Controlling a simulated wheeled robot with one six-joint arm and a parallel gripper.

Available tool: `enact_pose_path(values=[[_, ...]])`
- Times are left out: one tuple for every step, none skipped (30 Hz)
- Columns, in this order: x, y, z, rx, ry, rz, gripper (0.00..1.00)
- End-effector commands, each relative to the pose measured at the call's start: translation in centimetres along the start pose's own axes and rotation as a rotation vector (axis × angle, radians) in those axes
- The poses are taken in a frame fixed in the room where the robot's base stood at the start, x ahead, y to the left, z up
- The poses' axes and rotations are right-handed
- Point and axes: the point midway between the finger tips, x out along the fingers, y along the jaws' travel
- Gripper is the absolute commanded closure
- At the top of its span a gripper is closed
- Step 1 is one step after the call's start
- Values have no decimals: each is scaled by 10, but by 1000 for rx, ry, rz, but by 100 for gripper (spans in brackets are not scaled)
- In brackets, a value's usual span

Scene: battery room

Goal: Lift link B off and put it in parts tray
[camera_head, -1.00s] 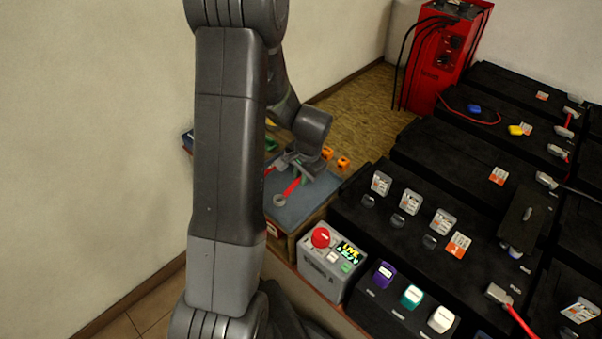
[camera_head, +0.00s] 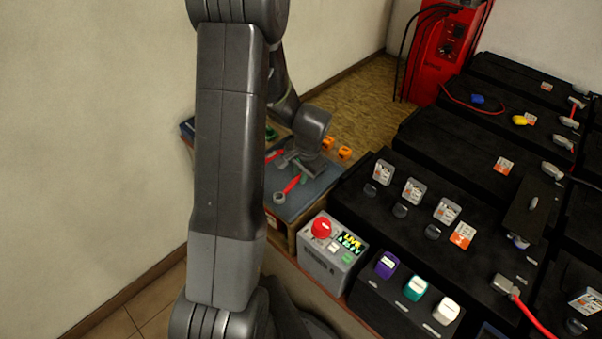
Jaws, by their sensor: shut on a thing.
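My gripper (camera_head: 298,165) is over a grey-blue mat (camera_head: 322,186) on a low bench, partly hidden by my own arm. It appears shut on a red-handled wrench (camera_head: 291,185) with a grey ring end pointing down and left. I cannot tell whether the wrench touches the mat. Grey-ended red connectors lie across the black batteries, one at the lower right (camera_head: 508,287) and one further back (camera_head: 563,142). No lettering is legible, so I cannot tell which is link B. No parts tray can be made out for certain; a blue edge (camera_head: 187,128) shows behind my arm.
A grey box with a red button (camera_head: 321,228) and lit display stands beside the bench. Purple, teal and white blocks (camera_head: 415,288) sit right of it. A red cabinet (camera_head: 436,60) with black cables stands at the back. A second red handle (camera_head: 275,155) lies on the mat.

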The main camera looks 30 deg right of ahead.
Motion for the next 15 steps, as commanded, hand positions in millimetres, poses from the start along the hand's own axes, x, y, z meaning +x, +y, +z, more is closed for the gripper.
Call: enact_pose_path(values=[[2, 0, 0, 0, 0, 0, 100], [2, 0, 0, 0, 0, 0, 100], [2, 0, 1, 0, 0, 0, 100], [2, 0, 1, 0, 0, 0, 100], [2, 0, 1, 0, 0, 0, 100], [2, 0, 1, 0, 1, 0, 100], [2, 0, 1, 0, 1, 0, 100], [2, 0, 1, 0, 1, 0, 100], [2, 0, 1, 0, 1, 0, 100], [2, 0, 1, 0, 1, 0, 100], [2, 0, 1, 0, 1, 0, 83], [2, 0, 1, 0, 1, 0, 75], [2, 0, 1, 0, 1, 0, 69], [2, 0, 1, 0, 1, 0, 63], [2, 0, 1, 0, 1, 0, 61]])
